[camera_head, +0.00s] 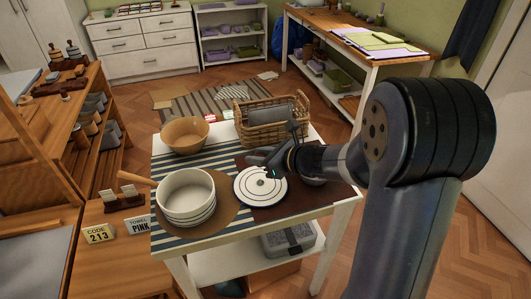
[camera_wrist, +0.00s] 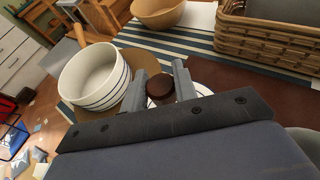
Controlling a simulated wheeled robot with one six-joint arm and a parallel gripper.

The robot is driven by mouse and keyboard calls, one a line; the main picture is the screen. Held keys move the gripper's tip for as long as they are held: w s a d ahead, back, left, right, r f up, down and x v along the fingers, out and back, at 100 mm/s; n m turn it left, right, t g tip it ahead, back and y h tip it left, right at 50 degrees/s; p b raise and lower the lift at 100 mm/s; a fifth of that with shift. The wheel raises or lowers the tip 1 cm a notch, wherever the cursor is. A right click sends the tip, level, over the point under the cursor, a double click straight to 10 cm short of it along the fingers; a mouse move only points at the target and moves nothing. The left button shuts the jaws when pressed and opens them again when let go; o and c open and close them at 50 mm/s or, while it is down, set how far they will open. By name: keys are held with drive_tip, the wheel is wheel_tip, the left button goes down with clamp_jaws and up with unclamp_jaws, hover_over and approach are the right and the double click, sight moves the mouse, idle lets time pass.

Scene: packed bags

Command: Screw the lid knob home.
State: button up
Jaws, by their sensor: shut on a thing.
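The lid (camera_head: 258,196) is a flat white disc with dark rings, lying on the dark mat beside the pot. My gripper (camera_wrist: 160,88) is shut on a dark brown round knob (camera_wrist: 159,87), with one grey finger on each side of it. In the head view my gripper (camera_head: 266,163) is over the lid's far edge, and the knob is hard to make out there. Part of the lid's white rim shows behind the fingers in the wrist view. I cannot tell whether the knob touches the lid. The white, striped pot (camera_head: 186,193) stands on a round brown board (camera_head: 228,211).
A wooden bowl (camera_head: 185,134) and a wicker basket (camera_head: 268,131) stand at the table's back. A small bowl lies partly behind my arm. Cards reading "CODE 213" (camera_head: 100,233) and "TOWEL PINK" (camera_head: 138,226) stand on the low wooden unit at the left.

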sight(260, 179)
wheel_tip(260, 179, down, 5)
drive_tip(key=b, duration=0.5)
drive_tip(key=shift+f, duration=0.15)
drive_tip(key=shift+f+b, duration=0.8)
drive_tip(key=shift+b, duration=0.25)
idle(2.0)
drive_tip(key=o, duration=1)
drive_tip(key=p+v, duration=0.1)
drive_tip(key=v, duration=1)
drive_tip(key=shift+a, duration=0.1)
